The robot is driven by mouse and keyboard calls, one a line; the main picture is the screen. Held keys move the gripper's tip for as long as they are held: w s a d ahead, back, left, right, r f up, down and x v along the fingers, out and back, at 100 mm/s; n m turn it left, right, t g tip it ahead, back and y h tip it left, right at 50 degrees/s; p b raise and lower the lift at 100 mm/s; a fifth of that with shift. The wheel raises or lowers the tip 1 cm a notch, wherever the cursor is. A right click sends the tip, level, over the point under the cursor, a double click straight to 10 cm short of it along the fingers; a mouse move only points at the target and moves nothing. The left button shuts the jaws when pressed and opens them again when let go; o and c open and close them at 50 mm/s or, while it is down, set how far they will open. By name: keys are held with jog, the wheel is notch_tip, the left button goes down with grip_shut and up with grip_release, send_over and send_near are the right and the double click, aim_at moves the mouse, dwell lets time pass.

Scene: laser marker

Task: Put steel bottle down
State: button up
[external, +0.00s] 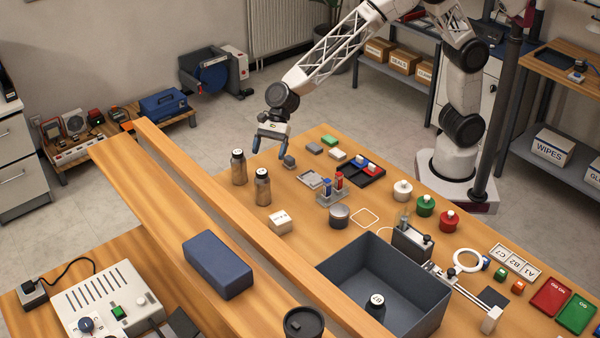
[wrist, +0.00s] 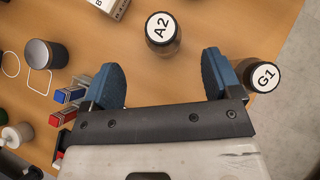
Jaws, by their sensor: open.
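Two steel bottles with dark caps stand upright on the wooden workbench. The one labelled A2 (wrist: 163,30) is the nearer one in the external view (external: 262,188). The one labelled G1 (wrist: 262,76) stands behind it, by the bench's far left edge (external: 238,169). My gripper (external: 269,149) is open with blue fingers, above the bench to the right of both bottles. In the wrist view the space between the fingers (wrist: 162,76) is empty; A2 lies beyond the tips, and G1 is outside the right finger. A capped bottle (external: 375,307) is in the grey bin (external: 440,290).
A raised wooden rail (external: 215,200) runs along the bench's left side.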

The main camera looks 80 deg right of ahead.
aim_at(262, 171)
jog(key=shift+w+a+f+m, duration=0.3)
jog(key=shift+w+a+f, duration=0.1)
jog(key=shift+a, duration=0.2)
jog(key=shift+a+f, duration=0.1)
jog(key=shift+x, duration=1.15)
jog(key=shift+a, duration=0.15)
jog(key=shift+x, duration=2.5)
jog(key=shift+a, duration=0.15)
